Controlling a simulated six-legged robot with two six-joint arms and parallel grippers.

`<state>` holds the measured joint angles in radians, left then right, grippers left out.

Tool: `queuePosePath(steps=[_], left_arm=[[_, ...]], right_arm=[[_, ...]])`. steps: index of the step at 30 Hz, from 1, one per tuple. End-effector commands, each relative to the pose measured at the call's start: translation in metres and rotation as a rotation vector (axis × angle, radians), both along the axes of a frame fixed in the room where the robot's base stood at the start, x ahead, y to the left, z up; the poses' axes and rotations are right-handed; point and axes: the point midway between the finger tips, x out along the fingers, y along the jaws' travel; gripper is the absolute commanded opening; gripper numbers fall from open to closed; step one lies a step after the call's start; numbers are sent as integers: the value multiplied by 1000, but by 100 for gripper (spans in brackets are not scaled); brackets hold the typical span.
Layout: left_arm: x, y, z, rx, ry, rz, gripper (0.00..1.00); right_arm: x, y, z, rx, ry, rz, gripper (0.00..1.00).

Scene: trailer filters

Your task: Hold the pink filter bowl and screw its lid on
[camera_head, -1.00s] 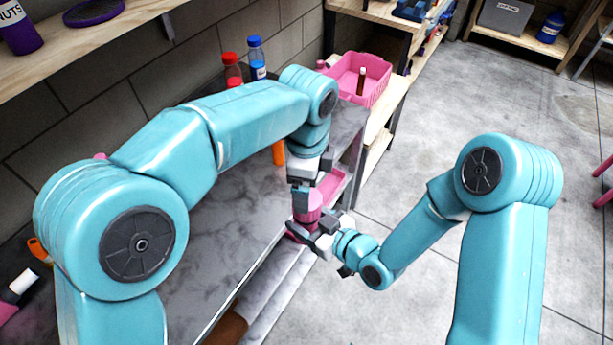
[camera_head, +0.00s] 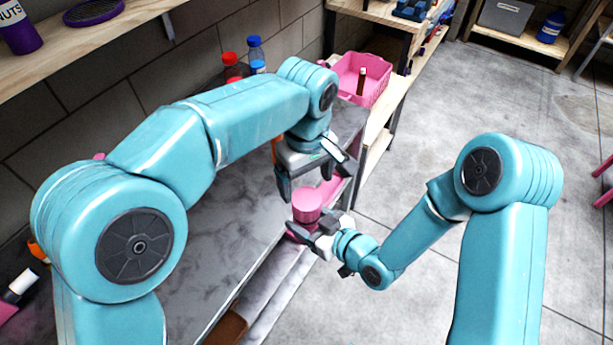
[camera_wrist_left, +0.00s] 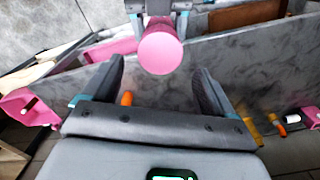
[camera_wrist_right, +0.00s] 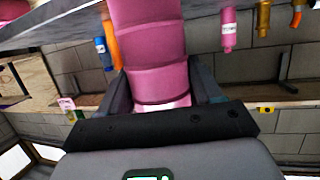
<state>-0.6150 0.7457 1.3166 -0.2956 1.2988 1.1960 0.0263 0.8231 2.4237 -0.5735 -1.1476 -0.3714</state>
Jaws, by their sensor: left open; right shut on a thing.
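The pink filter bowl (camera_head: 306,205) stands over the bench's front edge in the head view, its round top facing up. Its top end also shows as a plain pink disc in the left wrist view (camera_wrist_left: 160,53). My right gripper (camera_head: 318,237) is shut on it from the front right. In the right wrist view the pink body (camera_wrist_right: 150,45) shows stacked bands between the fingers. I cannot tell lid from bowl, as all of it is pink. My left gripper (camera_head: 316,184) is open and empty just above and behind the pink top, apart from it.
Red-capped and blue-capped bottles (camera_head: 255,52) stand by the wall.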

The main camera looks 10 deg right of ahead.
Motion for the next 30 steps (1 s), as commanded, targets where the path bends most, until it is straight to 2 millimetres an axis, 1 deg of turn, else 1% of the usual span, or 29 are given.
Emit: queuePosePath(steps=[3, 11, 14, 17, 24, 27, 30], left_arm=[[0, 0, 0, 0, 0, 45, 87], [0, 0, 0, 0, 0, 48, 87], [0, 0, -3, 0, 0, 48, 87], [0, 0, -13, 2, 2, 47, 87], [0, 1, -51, 1, 2, 47, 87], [0, 0, -65, 1, 2, 47, 87], [0, 0, -74, 1, 0, 46, 87]], right_arm=[[0, 0, 0, 0, -1, 0, 0], [0, 0, 0, 0, -1, 0, 0], [0, 0, 0, 0, -1, 0, 0], [0, 0, 0, 0, -1, 0, 0], [0, 0, 0, 0, -1, 0, 0], [0, 0, 0, 0, -1, 0, 0], [0, 0, 1, 0, -1, 0, 0]])
